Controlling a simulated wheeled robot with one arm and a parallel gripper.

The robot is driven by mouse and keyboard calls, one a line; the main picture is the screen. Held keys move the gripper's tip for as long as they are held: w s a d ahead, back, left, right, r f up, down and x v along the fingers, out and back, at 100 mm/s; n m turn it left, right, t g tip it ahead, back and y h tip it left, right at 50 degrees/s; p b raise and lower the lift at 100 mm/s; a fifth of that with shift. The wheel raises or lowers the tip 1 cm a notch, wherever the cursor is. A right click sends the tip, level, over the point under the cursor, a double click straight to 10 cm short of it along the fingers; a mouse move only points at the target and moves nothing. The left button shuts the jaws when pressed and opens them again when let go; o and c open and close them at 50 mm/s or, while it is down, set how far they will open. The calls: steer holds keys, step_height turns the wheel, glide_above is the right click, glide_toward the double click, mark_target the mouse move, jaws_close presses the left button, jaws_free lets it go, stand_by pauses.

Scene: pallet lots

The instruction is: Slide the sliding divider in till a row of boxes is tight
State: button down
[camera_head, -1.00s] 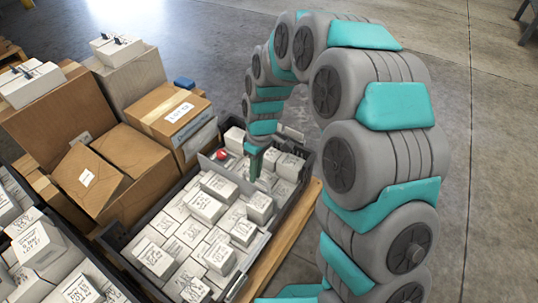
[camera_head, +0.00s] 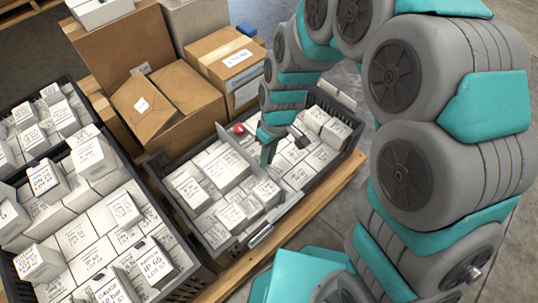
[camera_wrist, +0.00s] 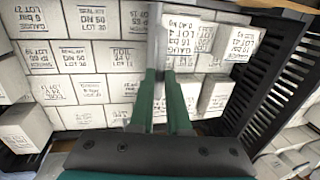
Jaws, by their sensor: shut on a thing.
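The sliding divider (camera_head: 238,147), a thin grey plate, stands across the middle crate (camera_head: 312,203) between two groups of white labelled boxes. My gripper (camera_head: 267,156) reaches down from above and is shut on the divider's upper edge. In the wrist view the two green fingers (camera_wrist: 161,104) stand on either side of the pale divider edge (camera_wrist: 159,88). White boxes (camera_head: 217,166) fill the left part of the crate, and more boxes (camera_head: 318,119) stand to the right. The fingers hide part of the divider, and I cannot tell whether the row is tight.
A red knob (camera_head: 239,128) sits by the divider's far end. Brown cartons (camera_head: 184,103) stand behind the crate. Another dark crate with white boxes (camera_head: 89,231) is close on the left. The wooden pallet edge (camera_head: 318,207) and open floor lie to the right.

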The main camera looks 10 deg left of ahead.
steer(key=c, duration=0.9)
jaws_free()
steer(key=shift+r, duration=0.15)
steer(key=r, duration=0.5)
steer(key=w+r, duration=0.1)
steer(key=r, duration=0.1)
steer(key=shift+w+d+r, duration=0.1)
steer(key=shift+d+r, duration=0.1)
steer(key=shift+d, duration=0.2)
